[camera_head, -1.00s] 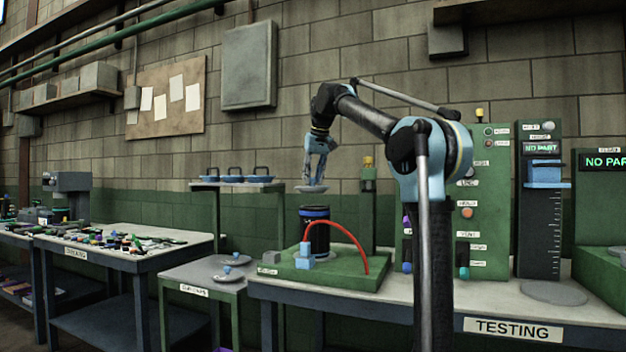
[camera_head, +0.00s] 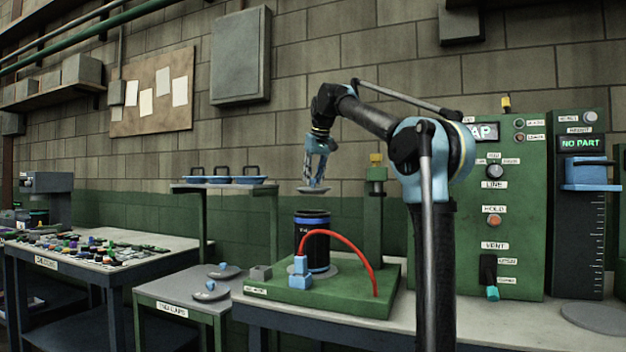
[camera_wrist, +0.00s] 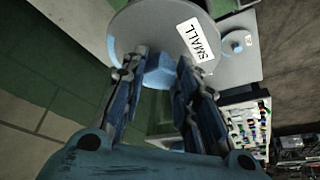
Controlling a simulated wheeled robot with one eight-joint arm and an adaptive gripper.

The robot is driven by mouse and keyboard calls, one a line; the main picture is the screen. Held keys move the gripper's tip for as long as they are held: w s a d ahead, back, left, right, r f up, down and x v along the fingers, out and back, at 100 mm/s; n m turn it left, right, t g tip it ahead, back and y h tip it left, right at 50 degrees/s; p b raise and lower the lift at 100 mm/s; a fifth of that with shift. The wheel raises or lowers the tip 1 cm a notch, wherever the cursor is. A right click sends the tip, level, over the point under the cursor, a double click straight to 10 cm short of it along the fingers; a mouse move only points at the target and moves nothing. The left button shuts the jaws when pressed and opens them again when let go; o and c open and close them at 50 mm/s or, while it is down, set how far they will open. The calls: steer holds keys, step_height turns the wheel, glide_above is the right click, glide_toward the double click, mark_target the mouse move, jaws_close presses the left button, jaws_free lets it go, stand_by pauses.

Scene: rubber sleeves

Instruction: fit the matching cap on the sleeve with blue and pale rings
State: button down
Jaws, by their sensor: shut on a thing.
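The sleeve (camera_head: 312,245) is a dark upright cylinder with a blue ring near its top and a pale ring near its foot. It stands on the green fixture (camera_head: 345,292), with the red hose curving in front of it. My gripper (camera_head: 318,180) is shut on a grey round cap (camera_head: 312,190) and holds it roughly level above the sleeve, with a gap between them. In the wrist view my gripper (camera_wrist: 162,62) grips the blue knob of this cap (camera_wrist: 150,28), whose label reads SMALL.
Two more caps, (camera_head: 228,273) and (camera_head: 203,294), lie on the small end-caps table at the left. A green post (camera_head: 376,215) and the green control panel (camera_head: 490,215) stand right of the sleeve.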

steer(key=shift+s+a+f, duration=0.1)
steer(key=shift+a+f, duration=0.05)
steer(key=shift+f, duration=3.55)
steer(key=shift+f, duration=0.1)
steer(key=c, duration=1.2)
jaws_free()
